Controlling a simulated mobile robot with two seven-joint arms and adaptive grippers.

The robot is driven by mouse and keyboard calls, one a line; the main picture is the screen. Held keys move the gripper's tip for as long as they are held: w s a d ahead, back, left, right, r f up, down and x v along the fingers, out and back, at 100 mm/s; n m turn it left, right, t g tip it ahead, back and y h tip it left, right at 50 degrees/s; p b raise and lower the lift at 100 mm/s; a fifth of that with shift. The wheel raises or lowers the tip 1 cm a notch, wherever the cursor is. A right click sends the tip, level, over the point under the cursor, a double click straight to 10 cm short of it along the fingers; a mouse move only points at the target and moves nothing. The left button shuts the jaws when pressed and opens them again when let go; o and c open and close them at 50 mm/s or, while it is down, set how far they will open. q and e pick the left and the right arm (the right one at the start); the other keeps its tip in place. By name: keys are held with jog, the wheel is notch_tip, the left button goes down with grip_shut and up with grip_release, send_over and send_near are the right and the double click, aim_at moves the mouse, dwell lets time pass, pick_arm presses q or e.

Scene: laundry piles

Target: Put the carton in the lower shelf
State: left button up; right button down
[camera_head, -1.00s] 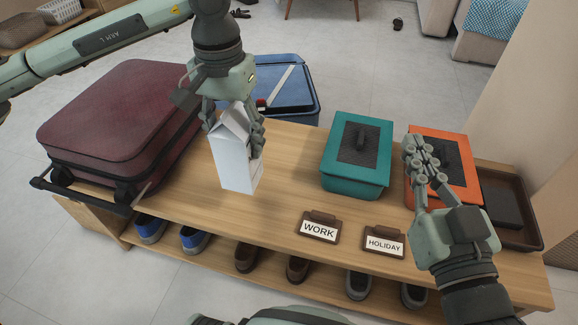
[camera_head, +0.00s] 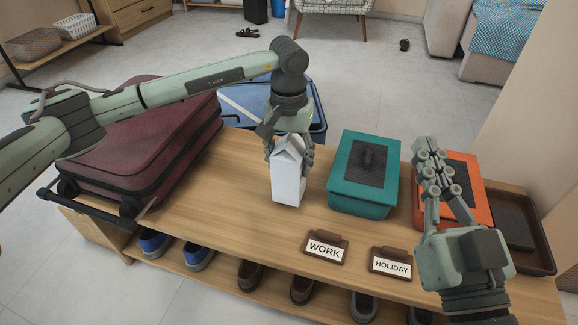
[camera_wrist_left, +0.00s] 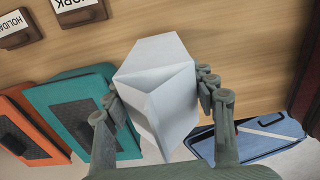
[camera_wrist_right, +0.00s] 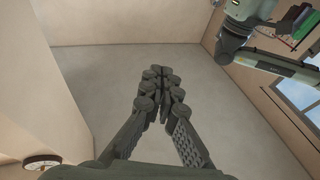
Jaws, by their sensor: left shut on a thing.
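A white gable-top carton (camera_head: 288,185) is upright over the wooden bench top, between the maroon suitcase and the teal box. My left gripper (camera_head: 290,150) is shut on it from above, with fingers on both sides; I cannot tell whether its base touches the wood. The left wrist view shows the carton (camera_wrist_left: 158,85) between the fingers (camera_wrist_left: 162,92). The bench's lower shelf (camera_head: 222,274) holds several shoes under the top. My right gripper (camera_head: 432,165) is shut and empty, above the orange box; its fingertips (camera_wrist_right: 160,85) meet in the right wrist view.
The maroon suitcase (camera_head: 150,140) fills the bench's left end. A teal box (camera_head: 362,190), an orange box (camera_head: 470,185) and a brown tray (camera_head: 540,255) stand right. WORK (camera_head: 325,248) and HOLIDAY (camera_head: 390,264) signs are at the front edge. A blue case (camera_head: 240,108) is behind.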

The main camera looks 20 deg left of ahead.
pick_arm(q)
jog(key=shift+f, duration=0.8)
pick_arm(e)
jog(key=shift+s+a+r, duration=0.25)
jog(key=shift+r, duration=0.25)
pick_arm(q)
jog(key=shift+f, duration=0.1)
jog(key=o, duration=1.7)
pick_arm(e)
jog(key=shift+d+r+t, duration=0.2)
jog(key=shift+r+t, duration=0.1)
jog(key=shift+t, duration=0.2)
jog(key=shift+w, duration=0.1)
